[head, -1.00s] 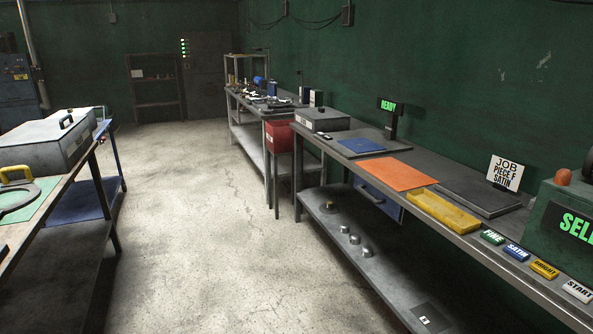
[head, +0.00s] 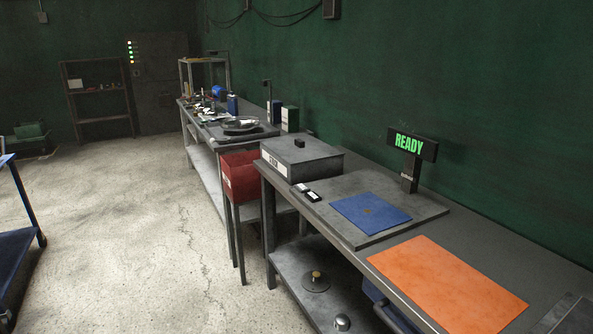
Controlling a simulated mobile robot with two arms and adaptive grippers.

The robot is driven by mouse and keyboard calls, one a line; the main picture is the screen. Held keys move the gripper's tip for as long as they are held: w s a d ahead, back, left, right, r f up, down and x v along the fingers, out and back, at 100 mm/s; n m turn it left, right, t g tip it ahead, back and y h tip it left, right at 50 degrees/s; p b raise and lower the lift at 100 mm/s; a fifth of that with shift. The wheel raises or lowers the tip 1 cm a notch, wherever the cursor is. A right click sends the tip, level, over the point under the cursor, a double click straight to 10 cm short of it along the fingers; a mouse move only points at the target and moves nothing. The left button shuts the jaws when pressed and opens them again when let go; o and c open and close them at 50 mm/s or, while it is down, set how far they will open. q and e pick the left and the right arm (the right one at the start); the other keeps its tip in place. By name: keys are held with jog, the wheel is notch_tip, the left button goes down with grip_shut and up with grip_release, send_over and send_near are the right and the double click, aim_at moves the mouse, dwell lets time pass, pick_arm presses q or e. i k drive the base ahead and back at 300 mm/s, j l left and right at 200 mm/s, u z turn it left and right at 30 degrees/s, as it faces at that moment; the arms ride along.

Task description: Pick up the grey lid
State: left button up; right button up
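A grey box (head: 296,168) with a white label stands on the near bench, at its far left end. Its flat grey top (head: 318,151) carries a small black knob and looks like a closed lid. A round grey disc (head: 308,286) with a brass-coloured knob lies on the shelf under the bench; it also looks like a lid. I cannot tell which of the two is the grey lid. Neither of my grippers shows in this view.
The near bench holds a blue mat (head: 370,213), an orange mat (head: 447,283) and a READY sign (head: 410,145). A red bin (head: 240,177) stands left of it. A cluttered bench (head: 262,133) is behind. Open concrete floor (head: 125,225) lies left; a blue-shelved table (head: 18,255) edges in.

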aim_at(295, 149)
jog(key=i+j+z, duration=0.2)
jog(key=i, duration=0.45)
jog(key=i+j+z, duration=0.1)
jog(key=i+j, duration=0.7)
jog(key=i+j+z, duration=0.1)
jog(key=i+j, duration=0.65)
jog(key=j, duration=0.25)
